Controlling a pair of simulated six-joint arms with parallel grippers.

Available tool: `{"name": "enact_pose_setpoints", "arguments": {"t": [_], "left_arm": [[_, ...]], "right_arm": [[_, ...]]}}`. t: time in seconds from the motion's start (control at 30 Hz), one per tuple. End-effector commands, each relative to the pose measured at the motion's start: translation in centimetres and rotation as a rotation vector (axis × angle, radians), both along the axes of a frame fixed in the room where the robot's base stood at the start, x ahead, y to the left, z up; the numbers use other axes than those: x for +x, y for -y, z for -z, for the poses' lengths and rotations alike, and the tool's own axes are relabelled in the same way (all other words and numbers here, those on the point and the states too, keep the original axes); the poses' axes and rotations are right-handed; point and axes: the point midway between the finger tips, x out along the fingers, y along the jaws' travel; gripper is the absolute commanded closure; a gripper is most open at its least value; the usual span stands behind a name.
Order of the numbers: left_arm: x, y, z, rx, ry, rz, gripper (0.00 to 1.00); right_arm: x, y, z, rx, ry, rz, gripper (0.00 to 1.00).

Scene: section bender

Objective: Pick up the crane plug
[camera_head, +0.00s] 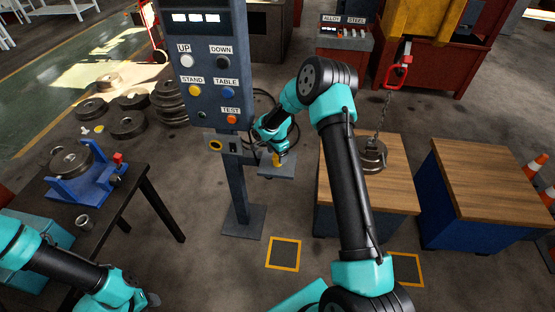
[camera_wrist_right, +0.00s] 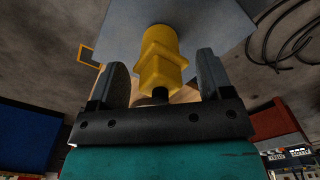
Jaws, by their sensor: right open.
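The crane plug (camera_head: 278,161) is yellow and stands on a small grey shelf (camera_head: 290,172) on the control post. In the right wrist view, the plug (camera_wrist_right: 160,62) has a wide collar and a dark end pointing toward the palm. My right gripper (camera_head: 277,150) is at the plug. Its two fingers stand apart on either side of the plug, with visible gaps. In the head view, the arm hides part of the fingers. My left gripper (camera_head: 146,299) is low at the left, far from the plug; its jaws are too unclear to read.
The control panel (camera_head: 207,75) with labelled buttons rises just left of my right gripper. A dark cable (camera_wrist_right: 285,35) loops near the shelf. A wooden-topped cabinet (camera_head: 390,192) stands to the right, with a chain and hook (camera_head: 398,72) above it. A dark table (camera_head: 130,180) is at left.

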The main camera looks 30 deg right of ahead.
Motion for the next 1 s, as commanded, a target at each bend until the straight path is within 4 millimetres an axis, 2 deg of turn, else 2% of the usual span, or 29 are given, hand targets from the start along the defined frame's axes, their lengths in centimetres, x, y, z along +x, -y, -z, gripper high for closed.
{"name": "enact_pose_setpoints", "arguments": {"t": [0.03, 0.17, 0.67, 1.0], "left_arm": [[0.0, 0.0, 0.0, 0.0, 0.0, 0.0, 0.57], [0.0, 0.0, 0.0, 0.0, 0.0, 0.0, 0.57], [0.0, 0.0, 0.0, 0.0, 0.0, 0.0, 0.57], [0.0, 0.0, 0.0, 0.0, 0.0, 0.0, 0.57]], "right_arm": [[0.0, 0.0, 0.8, 0.001, -0.001, 0.0, 0.27], [0.0, 0.0, 1.8, 0.001, -0.001, -0.001, 0.27], [0.0, 0.0, 1.9, 0.001, 0.0, 0.0, 0.27], [0.0, 0.0, 1.9, 0.001, 0.0, 0.0, 0.6]]}}
